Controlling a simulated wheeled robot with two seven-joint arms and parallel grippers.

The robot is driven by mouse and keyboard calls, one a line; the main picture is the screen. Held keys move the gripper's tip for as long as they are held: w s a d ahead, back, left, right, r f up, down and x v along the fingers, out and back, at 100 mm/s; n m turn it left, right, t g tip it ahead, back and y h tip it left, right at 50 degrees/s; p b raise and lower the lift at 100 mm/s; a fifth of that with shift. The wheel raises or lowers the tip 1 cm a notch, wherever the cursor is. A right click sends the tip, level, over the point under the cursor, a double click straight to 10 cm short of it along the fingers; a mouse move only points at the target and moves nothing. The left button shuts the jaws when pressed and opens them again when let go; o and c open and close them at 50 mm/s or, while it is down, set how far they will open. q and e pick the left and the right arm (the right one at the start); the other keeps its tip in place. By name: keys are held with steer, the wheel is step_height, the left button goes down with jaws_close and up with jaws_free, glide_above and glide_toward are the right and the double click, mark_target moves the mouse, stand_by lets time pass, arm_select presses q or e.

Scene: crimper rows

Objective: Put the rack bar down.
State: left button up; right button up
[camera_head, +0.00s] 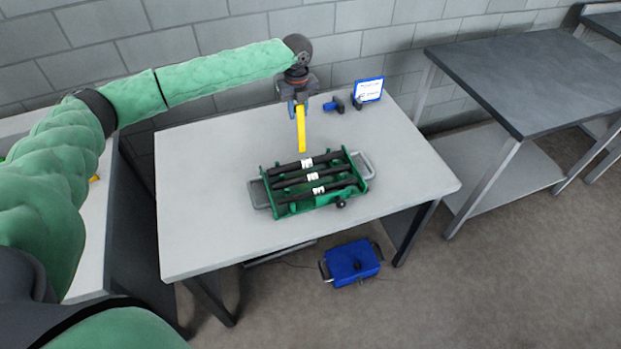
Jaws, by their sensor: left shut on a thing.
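My left gripper (300,104) is over the back part of the light grey table and is shut on the rack bar (301,128), a long yellow bar. The bar hangs nearly upright, its lower end just behind the green rack (282,211) in the picture. I cannot tell whether that end touches the table or the rack. The upper end of the bar is hidden by the gripper. The green rack stands mid-table, with black rods with white labels (313,177) lying across it and grey handles at its ends. My right gripper is not in view.
A blue tool (334,104) and a small blue-framed sign (368,90) are at the table's back edge. A blue box (352,262) is on the floor in front. The left part of the table (205,200) is clear. A dark-topped bench (530,75) stands to the right.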

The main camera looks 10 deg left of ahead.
arm_select(q)
steer(key=s+d+p, duration=0.4)
steer(key=s, duration=0.3)
steer(key=shift+d+f, duration=0.25)
steer(key=shift+d, duration=0.1)
stand_by(0.6)
stand_by(0.4)
steer(key=s+d+f+p, duration=0.2)
steer(key=s+d+f, duration=0.2)
steer(key=s+f, duration=0.1)
steer(key=shift+s, duration=0.6)
stand_by(0.6)
steer(key=shift+d+f, duration=0.15)
glide_above(312, 202)
steer(key=w+d, duration=0.1)
steer(key=d, duration=0.1)
steer(key=shift+d+f+b, duration=0.1)
steer(key=shift+f+b, duration=0.2)
steer(key=shift+f, duration=3.7)
